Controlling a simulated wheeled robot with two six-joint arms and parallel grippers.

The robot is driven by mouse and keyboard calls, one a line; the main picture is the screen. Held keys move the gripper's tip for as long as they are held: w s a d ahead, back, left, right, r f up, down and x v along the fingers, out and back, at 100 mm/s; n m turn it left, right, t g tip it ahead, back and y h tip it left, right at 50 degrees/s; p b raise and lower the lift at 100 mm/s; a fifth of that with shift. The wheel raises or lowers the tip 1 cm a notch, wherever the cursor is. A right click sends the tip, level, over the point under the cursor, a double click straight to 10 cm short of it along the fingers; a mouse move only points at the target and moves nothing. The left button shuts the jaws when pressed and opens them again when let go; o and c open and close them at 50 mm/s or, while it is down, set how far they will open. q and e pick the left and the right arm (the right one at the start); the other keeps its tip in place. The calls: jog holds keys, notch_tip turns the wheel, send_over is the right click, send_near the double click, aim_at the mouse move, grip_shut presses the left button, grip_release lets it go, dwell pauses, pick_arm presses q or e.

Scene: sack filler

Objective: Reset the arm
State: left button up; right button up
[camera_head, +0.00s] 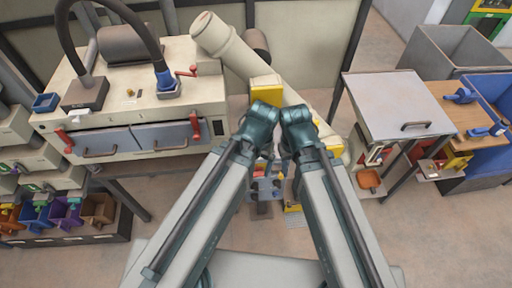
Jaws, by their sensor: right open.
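My two arms reach up from the bottom of the view, side by side, with their teal joints bent close together at the centre. My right gripper (285,168) is small and partly hidden between the arm links; it is open, and I see nothing held in it. My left gripper (265,168) is mostly hidden beside the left arm link, and its fingers cannot be made out. Both arms are in front of a large beige slanted tube (234,56) with yellow parts (266,88) near its lower half.
A beige machine (130,92) with red handles stands at the left. Coloured bins (66,211) sit below it. At the right are a grey-topped cabinet (395,103), a wooden board (458,112) with blue tools and a grey bin (452,48). Bare floor (440,235) shows at the lower right.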

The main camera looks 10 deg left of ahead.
pick_arm(q)
notch_tip(320, 180, down, 18)
jog(key=b, duration=1.8)
jog(key=shift+f, duration=0.2)
jog(key=shift+c, duration=0.2)
